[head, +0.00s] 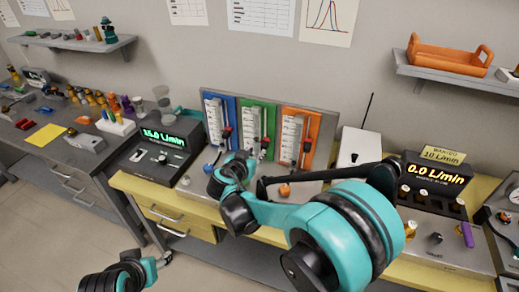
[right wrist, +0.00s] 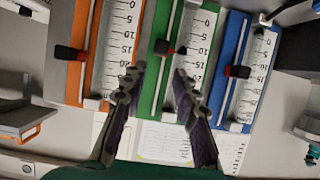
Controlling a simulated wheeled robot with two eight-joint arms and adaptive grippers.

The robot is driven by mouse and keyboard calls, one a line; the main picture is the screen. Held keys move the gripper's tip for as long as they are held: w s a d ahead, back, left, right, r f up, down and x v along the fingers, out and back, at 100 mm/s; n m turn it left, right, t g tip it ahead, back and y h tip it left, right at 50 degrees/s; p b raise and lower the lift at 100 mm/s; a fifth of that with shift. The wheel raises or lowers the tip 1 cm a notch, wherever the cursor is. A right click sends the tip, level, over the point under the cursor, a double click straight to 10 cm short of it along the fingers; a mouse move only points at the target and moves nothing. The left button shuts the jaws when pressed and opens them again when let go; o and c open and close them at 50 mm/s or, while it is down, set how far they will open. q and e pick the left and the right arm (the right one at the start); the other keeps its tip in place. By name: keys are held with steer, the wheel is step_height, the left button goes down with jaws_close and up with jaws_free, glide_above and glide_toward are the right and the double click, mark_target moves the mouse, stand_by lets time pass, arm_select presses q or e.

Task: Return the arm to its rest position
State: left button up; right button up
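My right arm crosses the head view in front of the yellow bench. Its gripper (head: 238,165) is near the lower front of the flow panels and partly hidden by my arm. In the right wrist view the right gripper (right wrist: 156,88) is open and empty, its two dark fingers apart in front of the green panel (right wrist: 152,88). I cannot tell if they touch anything. The orange panel (right wrist: 66,88) and blue panel (right wrist: 228,85) flank it there. Only a teal and black part of my left arm shows at the lower left of the head view; its gripper is out of view.
The panels stand on the yellow bench (head: 130,183). A meter reading 15.0 L/min (head: 165,137) is left, and one reading 0.0 L/min (head: 437,174) is right. A grey bench (head: 60,150) with clutter stands left. Wall shelves hold an orange tray (head: 450,60) and small items.

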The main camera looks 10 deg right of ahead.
steer(key=shift+s+a+r, duration=0.2)
steer(key=shift+s+a, duration=0.1)
steer(key=shift+s, duration=0.2)
steer(key=s+d+f+n+g+y, duration=0.1)
steer(key=s+n+g+y, duration=0.1)
steer(key=s, duration=1.2)
steer(key=s+d+f+n+g+y, duration=0.1)
steer(key=s+n+y, duration=0.3)
steer(key=s, duration=1)
steer(key=shift+d+f+n+g+y, duration=0.25)
steer(key=shift+d+n+g+y, duration=0.15)
steer(key=shift+d+g+y, duration=0.25)
steer(key=shift+a, duration=0.1)
stand_by(0.7)
